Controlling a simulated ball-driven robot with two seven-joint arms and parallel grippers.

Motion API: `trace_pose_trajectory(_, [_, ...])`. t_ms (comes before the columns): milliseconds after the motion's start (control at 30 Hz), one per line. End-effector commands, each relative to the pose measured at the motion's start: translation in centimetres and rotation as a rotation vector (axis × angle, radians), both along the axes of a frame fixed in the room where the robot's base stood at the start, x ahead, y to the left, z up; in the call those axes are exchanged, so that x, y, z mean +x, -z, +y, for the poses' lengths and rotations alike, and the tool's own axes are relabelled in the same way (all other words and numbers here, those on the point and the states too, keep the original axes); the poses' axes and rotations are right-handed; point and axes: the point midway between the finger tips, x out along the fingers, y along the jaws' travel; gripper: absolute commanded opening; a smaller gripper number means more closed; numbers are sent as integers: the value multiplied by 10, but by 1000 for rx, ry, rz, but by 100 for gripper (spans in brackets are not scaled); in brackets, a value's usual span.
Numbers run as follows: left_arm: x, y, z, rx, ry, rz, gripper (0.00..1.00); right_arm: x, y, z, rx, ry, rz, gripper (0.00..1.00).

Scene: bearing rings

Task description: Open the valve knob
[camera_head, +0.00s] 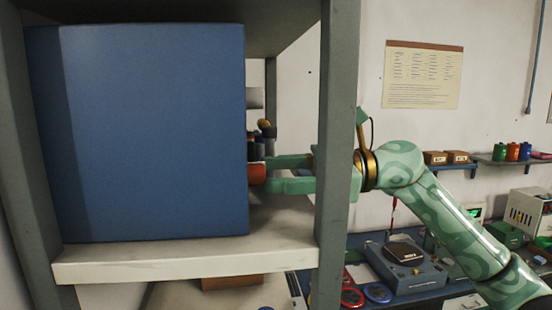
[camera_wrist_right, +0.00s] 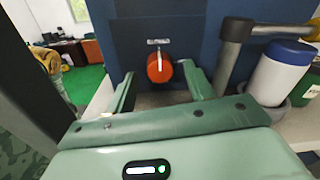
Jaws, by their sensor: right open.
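The orange-red valve knob (camera_head: 257,174) sticks out of the right side of a big blue box (camera_head: 150,130) on a shelf. In the right wrist view the knob (camera_wrist_right: 160,68) sits on the box's dark blue face (camera_wrist_right: 200,38), with a pale mark on its front and a small label above it. My right gripper (camera_head: 270,174) reaches in from the right past the shelf post. Its jaws are open. In the right wrist view the green fingers (camera_wrist_right: 160,82) stand on either side of the knob, with gaps showing between them and it. My left gripper is not in view.
A grey shelf post (camera_head: 335,120) stands close to my right gripper. Dark containers (camera_head: 262,140) stand behind the knob. In the right wrist view a grey pipe-like part (camera_wrist_right: 232,45) and a white-and-blue jar (camera_wrist_right: 283,72) stand to the right.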

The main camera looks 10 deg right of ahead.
Motion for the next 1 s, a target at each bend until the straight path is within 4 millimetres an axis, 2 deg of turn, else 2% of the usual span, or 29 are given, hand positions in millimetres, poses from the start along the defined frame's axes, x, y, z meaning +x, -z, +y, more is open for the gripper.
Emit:
trace_pose_trajectory(133, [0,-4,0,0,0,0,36,0,0,8,1,1,1,53])
trace_pose_trajectory(367, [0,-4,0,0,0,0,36,0,1,9,0,1,1,53])
trace_pose_trajectory(400, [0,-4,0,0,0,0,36,0,1,9,0,1,1,47])
trace_pose_trajectory(533, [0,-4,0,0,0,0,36,1,1,9,0,1,1,11])
trace_pose_trajectory(567, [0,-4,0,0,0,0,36,1,1,9,0,1,1,8])
trace_pose_trajectory(1000, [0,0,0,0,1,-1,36,1,1,8,0,2,88,8])
